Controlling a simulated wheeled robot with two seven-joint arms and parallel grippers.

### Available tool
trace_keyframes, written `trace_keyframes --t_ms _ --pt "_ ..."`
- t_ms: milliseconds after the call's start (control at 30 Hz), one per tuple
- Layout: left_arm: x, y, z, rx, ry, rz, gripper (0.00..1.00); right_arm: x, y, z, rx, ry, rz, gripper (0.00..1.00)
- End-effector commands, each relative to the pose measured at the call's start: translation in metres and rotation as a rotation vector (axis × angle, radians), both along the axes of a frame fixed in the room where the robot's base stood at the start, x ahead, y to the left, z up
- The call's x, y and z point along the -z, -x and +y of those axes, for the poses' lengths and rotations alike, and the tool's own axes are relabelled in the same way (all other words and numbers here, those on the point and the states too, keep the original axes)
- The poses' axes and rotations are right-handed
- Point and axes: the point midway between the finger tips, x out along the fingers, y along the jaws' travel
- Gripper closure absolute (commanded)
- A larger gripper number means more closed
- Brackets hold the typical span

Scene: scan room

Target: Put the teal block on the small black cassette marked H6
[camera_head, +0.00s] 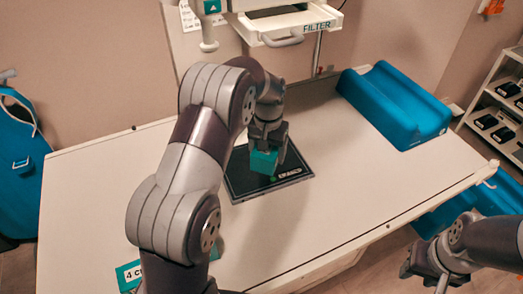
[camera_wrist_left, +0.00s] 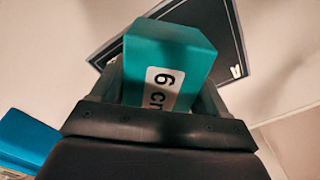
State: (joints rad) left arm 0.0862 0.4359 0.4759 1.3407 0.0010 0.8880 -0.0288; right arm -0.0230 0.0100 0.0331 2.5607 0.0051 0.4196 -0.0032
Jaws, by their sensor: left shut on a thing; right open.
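A teal block (camera_head: 263,163) is between the fingers of my left gripper (camera_head: 268,146), over a flat black cassette (camera_head: 240,186) on the white table. In the left wrist view the block (camera_wrist_left: 172,52) shows a white label reading "6 cm", and the cassette (camera_wrist_left: 228,30) lies behind it. I cannot tell whether the block touches the cassette. The cassette's white label is too small to read surely, and the block and my gripper hide part of its face. My right gripper (camera_head: 428,272) is open and empty at the lower right, beyond the table's edge.
Another teal block marked "4 c..." (camera_head: 128,275) is partly hidden by my left arm at the table's front left. A blue cushion (camera_head: 395,104) lies at the back right of the table (camera_head: 330,195). A shelf (camera_head: 500,100) with black items stands far right.

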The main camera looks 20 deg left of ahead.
Motion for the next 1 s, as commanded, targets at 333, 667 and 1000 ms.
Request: trace_keyframes --t_ms 333,667,1000 --pt "0.032 -0.037 0.034 0.001 0.0 0.001 0.72 -0.013 0.0 0.0 0.0 0.0 0.0 0.57" --pt "0.07 -0.038 0.034 0.001 0.0 -0.002 0.72 -0.022 0.0 0.0 0.0 0.0 0.0 0.57" --pt "0.073 -0.037 0.034 0.0 0.0 0.0 0.0 -0.02 0.0 0.0 0.0 0.0 0.0 0.57"
